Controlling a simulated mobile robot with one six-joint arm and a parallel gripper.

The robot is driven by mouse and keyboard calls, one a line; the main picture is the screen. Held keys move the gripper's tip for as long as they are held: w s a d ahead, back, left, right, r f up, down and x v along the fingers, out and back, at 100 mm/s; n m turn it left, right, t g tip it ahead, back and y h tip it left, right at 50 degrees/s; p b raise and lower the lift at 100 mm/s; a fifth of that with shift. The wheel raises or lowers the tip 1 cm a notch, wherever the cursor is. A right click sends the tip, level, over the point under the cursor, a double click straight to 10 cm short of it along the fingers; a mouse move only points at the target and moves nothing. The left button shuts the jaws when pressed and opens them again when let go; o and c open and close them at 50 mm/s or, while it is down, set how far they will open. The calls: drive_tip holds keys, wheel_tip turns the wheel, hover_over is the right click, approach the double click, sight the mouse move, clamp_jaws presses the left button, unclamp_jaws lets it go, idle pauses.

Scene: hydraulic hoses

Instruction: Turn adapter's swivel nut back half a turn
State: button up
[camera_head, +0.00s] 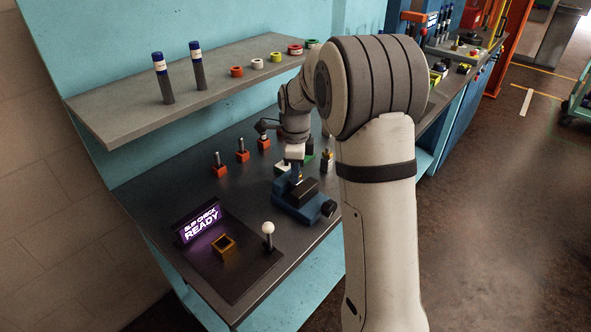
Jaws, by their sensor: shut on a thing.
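My gripper (296,168) points down over the blue bench vise (312,207) on the dark bench top. It is shut on a small part standing at the vise, where the adapter's swivel nut sits. The nut and the adapter are mostly hidden by the gripper and too small to make out in detail. I cannot tell how far the nut is turned. My large arm links cover the bench to the right of the vise.
A slip check display (197,222) reading READY stands at the front left, with a yellow-edged square socket (223,245) and a white-knobbed lever (268,232) near it. Several orange blocks with pins (220,168) stand behind. A grey shelf (130,115) carries two dark cylinders and coloured rings.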

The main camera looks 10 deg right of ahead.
drive_tip(key=n, duration=0.8)
drive_tip(key=shift+n, duration=0.4)
drive_tip(key=n, duration=0.4)
drive_tip(key=shift+n+b, duration=0.3)
drive_tip(key=n, duration=1.2)
drive_tip(key=shift+n, duration=0.3)
drive_tip(key=n, duration=0.4)
drive_tip(key=shift+n, duration=2.2)
